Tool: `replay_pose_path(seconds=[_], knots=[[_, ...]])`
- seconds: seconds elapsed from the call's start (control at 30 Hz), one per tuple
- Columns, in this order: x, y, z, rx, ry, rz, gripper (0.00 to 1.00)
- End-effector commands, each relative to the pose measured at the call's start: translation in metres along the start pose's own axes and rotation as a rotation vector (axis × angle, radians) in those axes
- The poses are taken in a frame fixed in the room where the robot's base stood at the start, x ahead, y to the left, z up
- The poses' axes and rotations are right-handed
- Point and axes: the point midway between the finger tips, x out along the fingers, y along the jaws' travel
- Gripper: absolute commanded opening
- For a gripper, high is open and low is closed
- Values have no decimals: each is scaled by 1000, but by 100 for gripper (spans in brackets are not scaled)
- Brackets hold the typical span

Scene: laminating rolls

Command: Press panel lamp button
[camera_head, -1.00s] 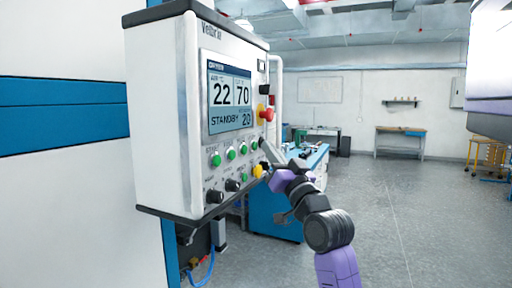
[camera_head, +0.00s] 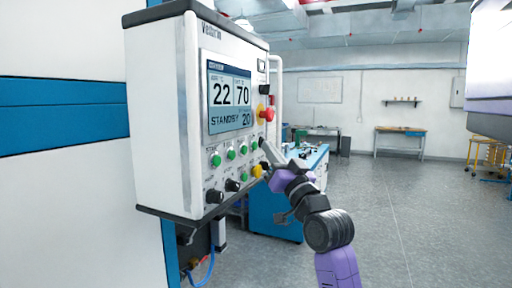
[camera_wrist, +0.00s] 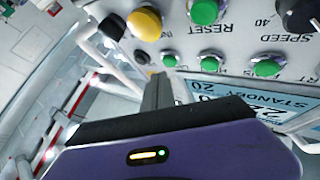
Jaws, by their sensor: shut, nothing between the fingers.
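The control panel (camera_head: 160,110) is a white box with a display reading STANDBY and two rows of buttons and knobs. My gripper (camera_head: 265,144) is shut and empty, its tip at the right end of the upper button row. In the wrist view the panel appears upside down, and the shut fingers (camera_wrist: 158,88) point at a black button (camera_wrist: 142,57) and a green button (camera_wrist: 169,61). I cannot tell whether the tip touches either. No lamp label is readable, so I cannot tell which button is the lamp's.
A yellow button (camera_wrist: 145,24) and a green RESET button (camera_wrist: 204,12) sit close by in the other row. A red emergency knob (camera_head: 267,114) sticks out above my gripper. A blue workbench (camera_head: 275,212) stands behind my arm.

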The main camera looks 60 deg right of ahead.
Motion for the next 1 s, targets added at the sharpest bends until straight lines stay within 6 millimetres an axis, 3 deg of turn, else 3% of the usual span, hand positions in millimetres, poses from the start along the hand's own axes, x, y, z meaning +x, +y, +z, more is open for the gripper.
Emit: replay_pose_path(seconds=[1.0], knots=[[7, -5, 5, 0, 0, 0, 0]])
